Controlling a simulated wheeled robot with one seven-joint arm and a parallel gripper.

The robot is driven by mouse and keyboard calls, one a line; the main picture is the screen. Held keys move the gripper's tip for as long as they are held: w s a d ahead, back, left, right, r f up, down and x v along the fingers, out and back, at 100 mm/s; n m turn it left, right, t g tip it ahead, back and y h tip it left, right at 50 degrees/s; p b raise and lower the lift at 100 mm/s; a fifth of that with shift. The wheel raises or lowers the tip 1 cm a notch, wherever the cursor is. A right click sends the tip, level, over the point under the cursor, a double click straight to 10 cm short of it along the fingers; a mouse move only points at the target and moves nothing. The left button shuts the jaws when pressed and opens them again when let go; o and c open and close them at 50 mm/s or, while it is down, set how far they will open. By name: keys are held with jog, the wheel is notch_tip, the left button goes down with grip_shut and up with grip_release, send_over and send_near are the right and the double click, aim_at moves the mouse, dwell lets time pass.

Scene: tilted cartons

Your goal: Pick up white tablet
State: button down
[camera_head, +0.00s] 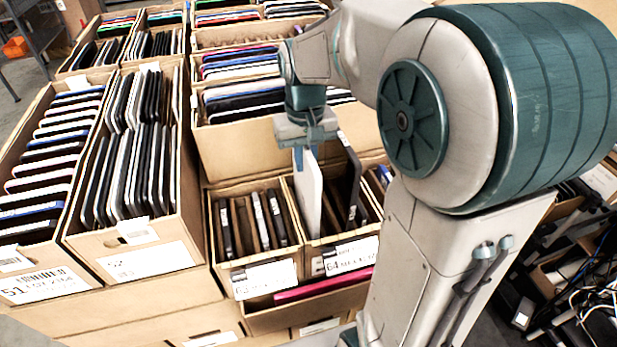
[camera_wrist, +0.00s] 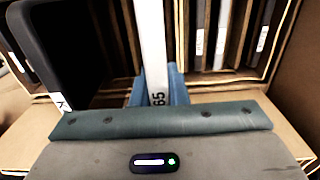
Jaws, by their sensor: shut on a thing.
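The white tablet (camera_head: 308,197) stands upright in the head view, its top edge at my gripper (camera_head: 302,146) and its lower part inside the small carton labelled 64 (camera_head: 347,256). In the wrist view the white tablet (camera_wrist: 152,45) shows edge-on, with a "65" mark near its end. My gripper (camera_wrist: 158,92) is shut on the tablet, with blue fingers on both sides of it. Whether the tablet's bottom touches the carton floor is hidden.
A dark tablet (camera_head: 347,180) stands tilted just right of the white one; it looms at left in the wrist view (camera_wrist: 62,50). The carton to the left (camera_head: 262,279) holds several slim devices. Larger cartons (camera_head: 150,263) full of tablets stand at left and behind.

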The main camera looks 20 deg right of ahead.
notch_tip(320, 180, up, 10)
jog(key=shift+r, duration=0.1)
dwell(0.4)
jog(key=shift+r+p, duration=0.6)
jog(key=shift+r, duration=0.2)
dwell(0.6)
notch_tip(320, 180, up, 3)
jog(key=p, duration=0.2)
jog(key=shift+f+p, duration=0.15)
jog(key=shift+p, duration=0.15)
